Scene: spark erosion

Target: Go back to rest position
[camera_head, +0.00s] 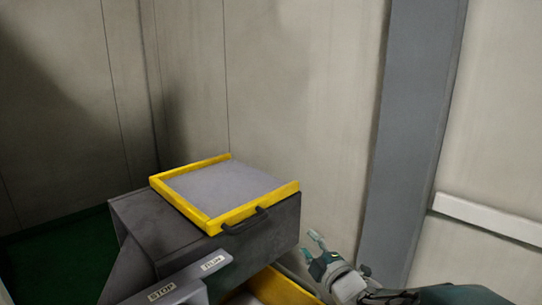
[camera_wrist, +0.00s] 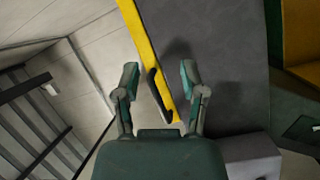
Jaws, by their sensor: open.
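My gripper (camera_head: 318,252) is at the lower right of the head view, to the right of the dark grey box and apart from its wall. In the wrist view my gripper (camera_wrist: 159,78) has its two fingers spread with nothing held between them. The dark grey box (camera_head: 272,230) has a yellow-rimmed top (camera_head: 237,216) with a grey panel inside. A black handle (camera_head: 246,221) sits on its near edge. In the wrist view the handle (camera_wrist: 158,95) and yellow rim (camera_wrist: 134,22) appear between and beyond the fingers.
Labels reading STOP (camera_head: 161,291) and RUN (camera_head: 212,263) are on a grey part below the box. A second yellow-edged part (camera_head: 285,287) shows low down. Pale wall panels and a grey pillar (camera_head: 415,130) stand behind. A green floor (camera_head: 65,262) shows at left.

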